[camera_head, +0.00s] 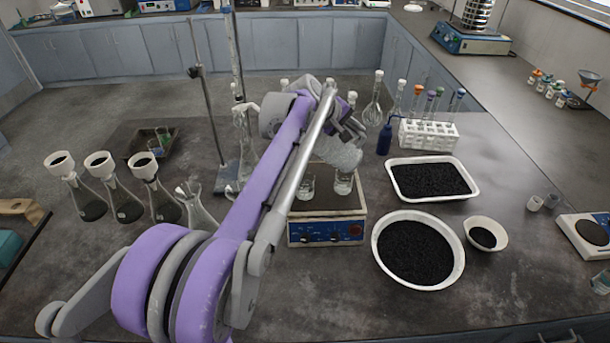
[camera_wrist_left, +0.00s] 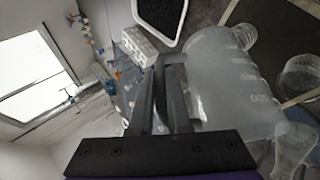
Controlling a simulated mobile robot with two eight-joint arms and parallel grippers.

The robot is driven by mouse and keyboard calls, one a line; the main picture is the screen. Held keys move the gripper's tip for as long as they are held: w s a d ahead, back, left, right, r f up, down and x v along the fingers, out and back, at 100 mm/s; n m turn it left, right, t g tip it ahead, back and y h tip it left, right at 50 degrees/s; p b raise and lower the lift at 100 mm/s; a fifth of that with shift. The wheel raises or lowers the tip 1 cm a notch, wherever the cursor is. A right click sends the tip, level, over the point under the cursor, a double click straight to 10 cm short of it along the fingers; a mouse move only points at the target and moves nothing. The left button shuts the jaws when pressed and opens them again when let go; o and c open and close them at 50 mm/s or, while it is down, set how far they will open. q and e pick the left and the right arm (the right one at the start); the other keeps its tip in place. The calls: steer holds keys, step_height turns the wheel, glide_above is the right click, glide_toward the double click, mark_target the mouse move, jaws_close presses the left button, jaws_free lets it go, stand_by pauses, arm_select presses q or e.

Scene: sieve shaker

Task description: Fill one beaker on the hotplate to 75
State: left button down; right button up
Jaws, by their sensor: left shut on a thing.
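My left gripper (camera_head: 347,128) is shut on a clear graduated vessel (camera_head: 340,153). It holds the vessel tilted above the hotplate (camera_head: 327,229). Two clear beakers stand on the hotplate: a left beaker (camera_head: 306,187) and a right beaker (camera_head: 343,183). The vessel is just above the right beaker and partly covers it. In the left wrist view, the vessel (camera_wrist_left: 225,85) lies beside the fingers (camera_wrist_left: 168,70), with its neck toward the upper right. I cannot make out a liquid stream or the beakers' fill levels. My right gripper is not in view.
Dark-filled white trays (camera_head: 432,198) (camera_head: 375,250) and a small bowl (camera_head: 487,240) stand right of the hotplate. A tube rack (camera_head: 428,135) and blue bottle (camera_head: 385,139) stand behind. Flasks with funnels (camera_head: 128,207), a flask (camera_head: 196,207) and a metal stand (camera_head: 208,120) are to the left.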

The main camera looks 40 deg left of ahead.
arm_select(q)
steer(key=shift+w+d+f+g+y, duration=0.4)
steer(key=shift+w+d+f+g, duration=0.1)
steer(key=shift+w+f, duration=0.1)
steer(key=shift+a+f, duration=0.1)
steer(key=shift+s+a, duration=0.1)
steer(key=shift+s, duration=0.2)
steer(key=shift+w+d+m+g+y, duration=0.25)
steer(key=shift+d+m+g+y, duration=0.05)
steer(key=shift+g+y, duration=0.1)
steer(key=w+d+f+m+g+y+p, duration=0.1)
steer(key=w+d+f+g+y, duration=0.3)
steer(key=f+g, duration=0.1)
steer(key=shift+f+y+p, duration=0.4)
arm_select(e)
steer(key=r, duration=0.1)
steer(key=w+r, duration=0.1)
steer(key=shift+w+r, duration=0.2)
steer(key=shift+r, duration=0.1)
